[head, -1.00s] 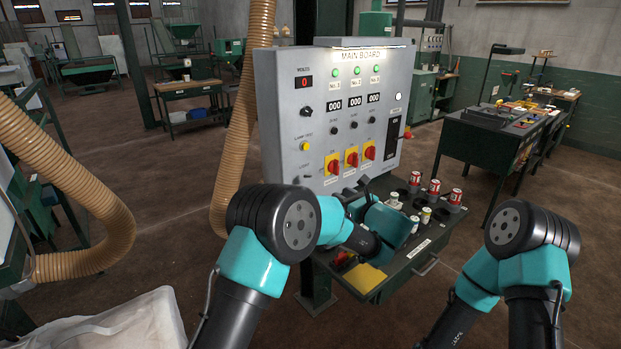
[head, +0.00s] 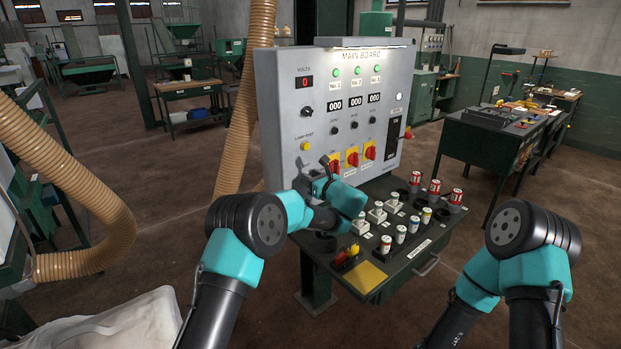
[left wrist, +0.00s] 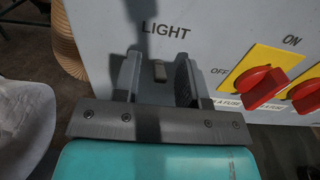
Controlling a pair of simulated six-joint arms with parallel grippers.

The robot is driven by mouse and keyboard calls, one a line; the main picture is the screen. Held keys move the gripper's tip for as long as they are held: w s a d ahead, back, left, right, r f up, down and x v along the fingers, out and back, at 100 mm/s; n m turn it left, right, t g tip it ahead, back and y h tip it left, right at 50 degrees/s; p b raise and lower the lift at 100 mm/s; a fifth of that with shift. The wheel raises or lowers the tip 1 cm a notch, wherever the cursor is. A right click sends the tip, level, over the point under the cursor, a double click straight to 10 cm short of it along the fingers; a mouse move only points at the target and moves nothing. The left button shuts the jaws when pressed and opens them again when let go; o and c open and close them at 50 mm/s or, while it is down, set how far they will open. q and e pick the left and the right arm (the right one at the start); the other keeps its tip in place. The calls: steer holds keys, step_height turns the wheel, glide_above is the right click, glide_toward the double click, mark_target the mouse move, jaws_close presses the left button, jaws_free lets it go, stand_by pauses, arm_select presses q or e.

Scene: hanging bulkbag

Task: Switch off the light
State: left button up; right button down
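The light switch (left wrist: 159,72) is a small dark toggle below the word LIGHT on the grey main board (left wrist: 215,25). My left gripper (left wrist: 158,80) is open, with one finger on each side of the switch in the left wrist view. I cannot tell whether the fingers touch it. In the head view my left gripper (head: 328,168) is at the lower left of the main board (head: 290,100) and covers the switch area. The lamp (head: 362,42) on top of the board is lit. My right gripper is out of view.
Red rotary knobs (left wrist: 265,85) on yellow plates sit close to the right of my left gripper. A ribbed tan hose (head: 238,120) hangs left of the board.

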arm_select(q)
steer(key=shift+w+a, duration=0.15)
steer(key=shift+w, duration=0.05)
jaws_close()
stand_by(0.3)
steer(key=shift+f, duration=0.1)
steer(key=shift+s+f+t+y, duration=0.1)
steer(key=shift+f+t+y, duration=0.1)
steer(key=shift+t+y, duration=0.8)
jaws_free()
